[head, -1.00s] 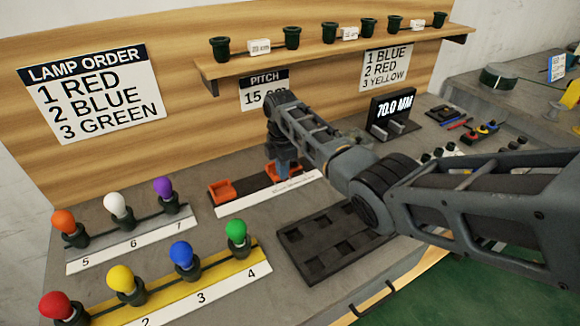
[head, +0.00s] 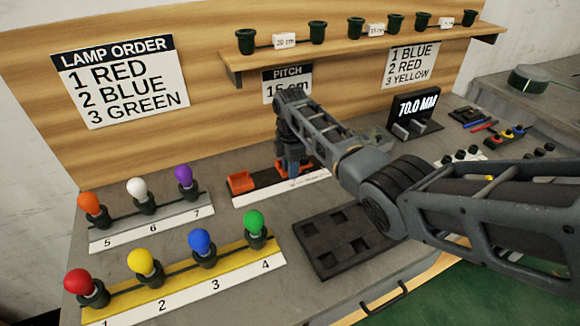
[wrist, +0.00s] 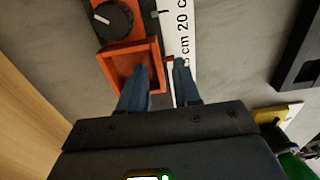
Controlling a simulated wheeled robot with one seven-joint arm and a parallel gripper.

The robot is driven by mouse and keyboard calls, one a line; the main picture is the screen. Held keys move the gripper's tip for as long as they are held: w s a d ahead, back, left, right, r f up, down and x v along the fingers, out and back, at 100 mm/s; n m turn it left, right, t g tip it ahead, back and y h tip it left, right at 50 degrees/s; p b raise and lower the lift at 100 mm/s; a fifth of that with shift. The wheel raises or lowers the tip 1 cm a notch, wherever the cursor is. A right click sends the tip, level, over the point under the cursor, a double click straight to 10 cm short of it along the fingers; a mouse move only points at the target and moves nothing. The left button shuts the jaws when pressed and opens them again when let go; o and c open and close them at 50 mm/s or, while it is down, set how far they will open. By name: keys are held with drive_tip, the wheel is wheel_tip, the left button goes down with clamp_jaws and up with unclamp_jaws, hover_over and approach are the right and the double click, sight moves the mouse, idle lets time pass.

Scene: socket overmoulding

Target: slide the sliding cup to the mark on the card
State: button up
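The slide rail is a dark bar with a white ruler strip (head: 300,187) on the bench. An orange cup (head: 241,182) sits at its left end. A second orange cup, the sliding one, is further right and mostly hidden behind my gripper (head: 292,165). In the wrist view, an open orange cup (wrist: 118,65) with a black knob (wrist: 112,19) lies at my gripper (wrist: 162,66). The blue fingers are apart, one over the cup, the other above the ruler; contact cannot be told. The PITCH card (head: 287,76) is partly covered by my arm; it appears to read 15 cm.
A black tray with square pockets (head: 325,262) lies in front of the rail. Numbered lamp rows (head: 200,290) stand at the left. A 70.0 MM display (head: 415,104) stands behind right. A shelf with dark cups (head: 340,50) hangs above.

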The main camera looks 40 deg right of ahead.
drive_tip(key=shift+r, duration=3.9)
